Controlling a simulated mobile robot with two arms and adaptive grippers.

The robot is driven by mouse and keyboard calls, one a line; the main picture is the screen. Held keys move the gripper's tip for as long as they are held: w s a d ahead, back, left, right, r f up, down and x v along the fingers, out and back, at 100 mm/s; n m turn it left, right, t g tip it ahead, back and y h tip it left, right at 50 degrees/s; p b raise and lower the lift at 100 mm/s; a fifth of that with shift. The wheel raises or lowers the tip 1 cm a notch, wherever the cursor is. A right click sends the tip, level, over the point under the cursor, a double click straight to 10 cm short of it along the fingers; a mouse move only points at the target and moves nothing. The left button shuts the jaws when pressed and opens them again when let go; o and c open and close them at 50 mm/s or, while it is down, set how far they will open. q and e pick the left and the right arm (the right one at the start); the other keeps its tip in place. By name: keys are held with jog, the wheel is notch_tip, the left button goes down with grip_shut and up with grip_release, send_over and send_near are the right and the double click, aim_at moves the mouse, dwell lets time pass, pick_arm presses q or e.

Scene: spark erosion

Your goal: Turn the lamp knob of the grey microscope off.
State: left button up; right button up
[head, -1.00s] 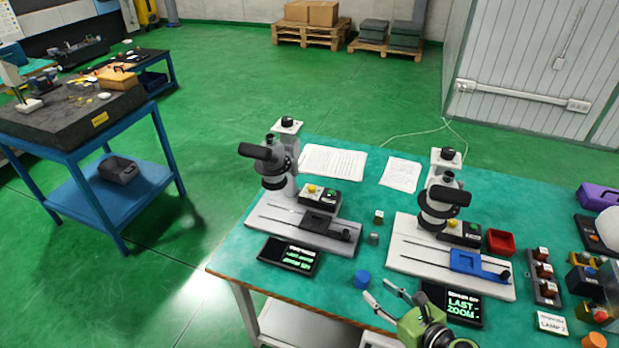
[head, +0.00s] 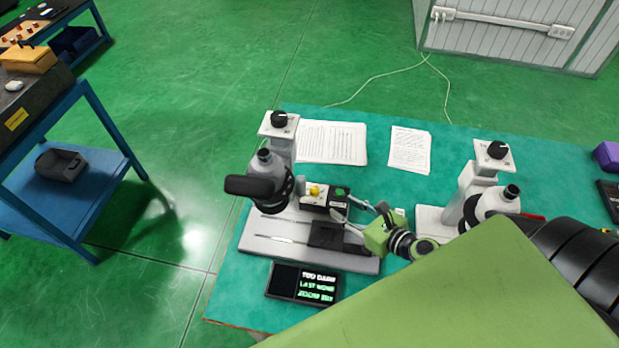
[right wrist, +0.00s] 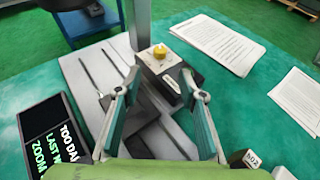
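The grey microscope (head: 264,180) stands on the green-topped table, left of centre in the head view. A box with a yellow knob (head: 314,190) is at its base; this knob also shows in the right wrist view (right wrist: 160,51). A black knob (head: 279,119) is on top of its column. Which one is the lamp knob, I cannot tell. My right gripper (head: 356,212) is open beside the box's right end. In the right wrist view my right gripper (right wrist: 158,78) has its fingers apart, with the yellow knob beyond and between the tips, apart from them. My left gripper is not in view.
A dark display (head: 302,284) with green text lies in front of the microscope. Paper sheets (head: 331,141) lie behind it. A white microscope (head: 484,200) stands to the right, partly hidden by my arm.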

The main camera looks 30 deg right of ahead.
aim_at(316, 191)
jog(key=shift+w+a+f, duration=0.15)
jog(key=shift+w, duration=0.35)
jog(key=x, duration=1.2)
jog(key=shift+w, duration=0.1)
grip_shut()
